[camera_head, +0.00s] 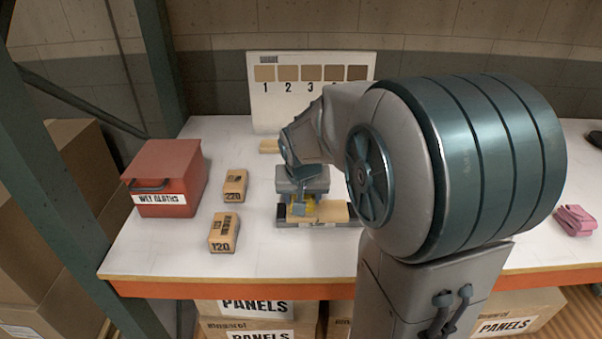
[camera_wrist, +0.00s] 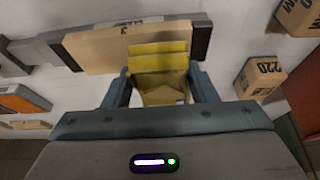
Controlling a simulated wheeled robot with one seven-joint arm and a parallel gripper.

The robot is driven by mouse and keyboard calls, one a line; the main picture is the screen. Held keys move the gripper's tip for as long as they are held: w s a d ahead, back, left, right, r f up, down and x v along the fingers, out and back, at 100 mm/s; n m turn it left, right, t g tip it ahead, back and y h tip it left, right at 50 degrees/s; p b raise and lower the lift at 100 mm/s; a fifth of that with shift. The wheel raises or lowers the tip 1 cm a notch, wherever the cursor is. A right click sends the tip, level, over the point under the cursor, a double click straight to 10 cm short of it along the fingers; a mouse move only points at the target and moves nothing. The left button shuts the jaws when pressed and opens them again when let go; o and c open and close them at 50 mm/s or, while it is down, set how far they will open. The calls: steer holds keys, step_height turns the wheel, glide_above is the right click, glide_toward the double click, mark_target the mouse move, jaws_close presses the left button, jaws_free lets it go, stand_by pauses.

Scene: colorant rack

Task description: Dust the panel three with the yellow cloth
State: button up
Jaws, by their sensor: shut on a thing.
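The yellow cloth (camera_wrist: 160,60) is between the fingers of my gripper (camera_wrist: 160,82), which is shut on it; it is folded, with its far edge at the panel. In the head view a small yellow part of the cloth (camera_head: 310,203) shows below my gripper (camera_head: 301,203). Panel three (camera_wrist: 105,48), a tan wooden board marked 3, lies between the dark jaws of a grey clamp (camera_wrist: 201,40). The panel also shows in the head view (camera_head: 334,212), partly hidden by my arm. The cloth overlaps the panel's face in the wrist view; I cannot tell whether it presses on it.
A red box (camera_head: 168,180) labelled for wet cloths stands at the left. Sanding blocks marked 220 (camera_head: 235,186) and 120 (camera_head: 224,232) lie beside the clamp. A numbered sample board (camera_head: 300,105) stands behind. A pink cloth (camera_head: 575,220) lies at the right. My arm hides the table's middle right.

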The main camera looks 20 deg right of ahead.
steer(key=shift+s+r, duration=0.15)
steer(key=shift+r, duration=0.55)
steer(key=shift+a+r+p, duration=0.15)
steer(key=shift+r+p, duration=0.55)
steer(key=shift+p, duration=0.1)
steer(key=shift+r+p, duration=1.1)
steer(key=shift+r, duration=0.6)
steer(key=shift+f, duration=0.1)
